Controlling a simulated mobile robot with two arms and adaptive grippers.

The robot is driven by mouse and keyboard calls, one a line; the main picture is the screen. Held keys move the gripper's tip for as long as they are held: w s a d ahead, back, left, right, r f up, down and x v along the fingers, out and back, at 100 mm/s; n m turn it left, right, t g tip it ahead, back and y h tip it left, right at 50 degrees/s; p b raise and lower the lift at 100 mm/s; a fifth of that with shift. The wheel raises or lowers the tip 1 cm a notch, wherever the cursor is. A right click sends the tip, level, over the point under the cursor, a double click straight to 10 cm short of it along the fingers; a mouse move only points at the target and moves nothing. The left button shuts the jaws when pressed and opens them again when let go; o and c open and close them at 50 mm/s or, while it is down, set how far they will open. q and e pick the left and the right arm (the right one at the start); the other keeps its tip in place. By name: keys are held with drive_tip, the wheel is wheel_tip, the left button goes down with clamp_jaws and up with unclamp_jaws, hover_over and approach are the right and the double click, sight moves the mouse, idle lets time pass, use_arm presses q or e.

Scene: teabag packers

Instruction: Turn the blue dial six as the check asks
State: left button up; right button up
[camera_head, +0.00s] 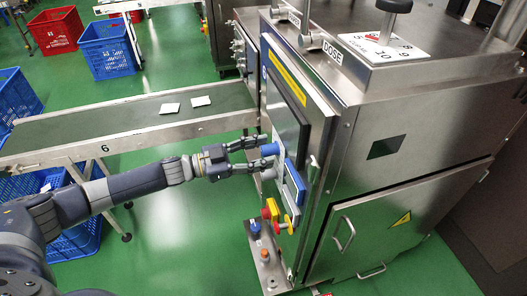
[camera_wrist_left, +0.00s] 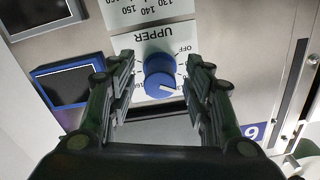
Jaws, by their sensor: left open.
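The blue dial (camera_wrist_left: 160,77) sits on the machine's front panel, on a white plate marked UPPER that appears upside down in the left wrist view. A white mark on the dial points to the lower right there. The dial also shows in the head view (camera_head: 269,150), at the fingers. My left gripper (camera_head: 258,154) is open, with its fingers on either side of the dial; the left wrist view shows a gap on both sides. A blue plate with a 6 (camera_wrist_left: 251,131) is to the lower right. My right gripper is not in view.
A dark screen in a blue frame (camera_wrist_left: 68,84) lies left of the dial. Red and yellow switches (camera_head: 274,211) are below on the machine. A conveyor marked 6 (camera_head: 130,126) carries two white packets (camera_head: 200,101). Blue crates (camera_head: 107,48) stand on the green floor.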

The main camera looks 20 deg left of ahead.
use_arm(q)
drive_tip(key=shift+w+d, duration=0.3)
drive_tip(key=shift+d, duration=0.1)
drive_tip(key=shift+c, duration=0.3)
drive_tip(key=c, duration=1)
